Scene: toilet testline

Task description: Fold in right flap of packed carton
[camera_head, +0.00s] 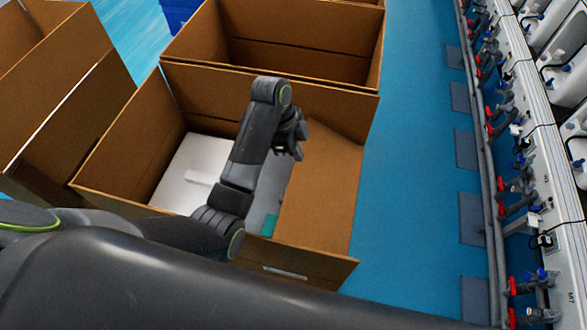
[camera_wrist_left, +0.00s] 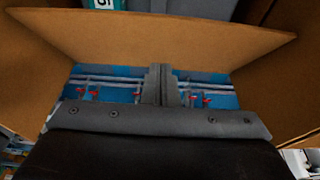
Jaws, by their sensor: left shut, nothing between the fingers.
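The packed carton (camera_head: 120,165) stands open in the head view, with a white block (camera_head: 185,175) and a grey item with a teal patch (camera_head: 269,224) inside. Its right flap (camera_head: 325,190) leans inward over the right part of the opening. In the left wrist view the flap (camera_wrist_left: 110,38) spans the upper picture as a tan panel. My left gripper (camera_head: 293,146) is shut and empty at the flap's far inner side. Its fingertips (camera_wrist_left: 160,70) overlap the flap's edge in the wrist view; whether they touch cannot be told. My right gripper is not in view.
Another open carton (camera_head: 300,35) stands directly behind, and one more (camera_head: 60,90) at the left. Blue floor (camera_head: 415,150) is free to the right. Beyond it runs a test line (camera_head: 520,130) with pipes and red and blue taps.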

